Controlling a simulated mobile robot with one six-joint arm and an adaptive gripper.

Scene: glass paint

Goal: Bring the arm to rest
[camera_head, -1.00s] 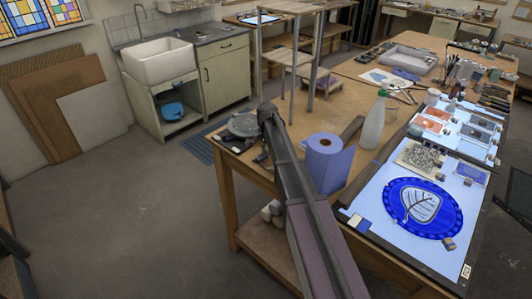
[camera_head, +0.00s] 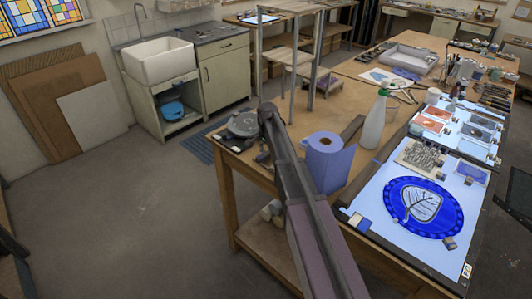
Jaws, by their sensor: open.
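My arm (camera_head: 312,238) reaches up from the bottom edge to a bend near the table's left corner. My gripper is not in view, so I cannot see whether it holds anything. The wooden worktable (camera_head: 345,68) runs from the lower middle to the back right, and part of it is hidden behind my arm.
Close to my arm stand a blue paper roll (camera_head: 327,162), a spray bottle (camera_head: 375,120) and a round grey device (camera_head: 243,124). A lit panel carries a blue glass piece (camera_head: 424,206). A metal-framed stand (camera_head: 290,60) is behind. The floor at left is clear.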

